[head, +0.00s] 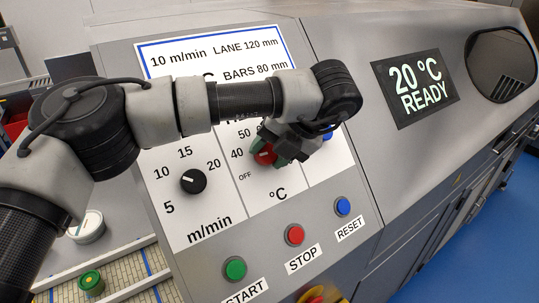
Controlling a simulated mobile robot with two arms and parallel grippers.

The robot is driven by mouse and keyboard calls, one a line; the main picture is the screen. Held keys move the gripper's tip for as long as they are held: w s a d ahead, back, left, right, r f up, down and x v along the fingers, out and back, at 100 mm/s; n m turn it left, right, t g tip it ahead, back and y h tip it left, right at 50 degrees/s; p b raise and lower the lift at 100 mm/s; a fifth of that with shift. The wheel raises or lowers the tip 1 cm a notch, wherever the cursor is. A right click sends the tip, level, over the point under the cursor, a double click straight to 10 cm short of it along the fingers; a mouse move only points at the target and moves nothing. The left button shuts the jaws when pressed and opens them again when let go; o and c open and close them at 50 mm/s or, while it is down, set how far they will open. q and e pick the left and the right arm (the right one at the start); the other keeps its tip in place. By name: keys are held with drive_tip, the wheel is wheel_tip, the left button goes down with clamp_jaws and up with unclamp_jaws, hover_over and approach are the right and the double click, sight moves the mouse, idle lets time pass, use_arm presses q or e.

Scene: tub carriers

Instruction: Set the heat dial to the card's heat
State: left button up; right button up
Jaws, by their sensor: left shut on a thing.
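The heat dial (263,154) is a red knob on the white °C scale of the machine's panel, with OFF, 40 and 50 readable beside it. My left gripper (272,151) is shut on the heat dial. The gripper and wrist hide part of the knob and the upper right of its scale. The card (180,47) is white with a blue border, above the dials. It reads 10 m/min, LANE 120 mm and BARS 80 mm. My left arm covers its heat line except for a "C". My right gripper is not in view.
A black m/min dial (193,181) is left of the heat dial. Green START (235,269), red STOP (294,235) and blue RESET (343,206) buttons lie below. A display (414,88) reads 20 °C READY. A belt (125,270) with a green-topped tub (91,282) is lower left.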

use_arm(q)
drive_tip(key=shift+m+t+y+b, duration=0.35)
drive_tip(key=shift+m+y, duration=0.35)
drive_tip(key=shift+m, duration=1)
drive_tip(key=o, duration=0.9)
drive_tip(key=shift+d, duration=0.1)
drive_tip(key=shift+o, duration=0.2)
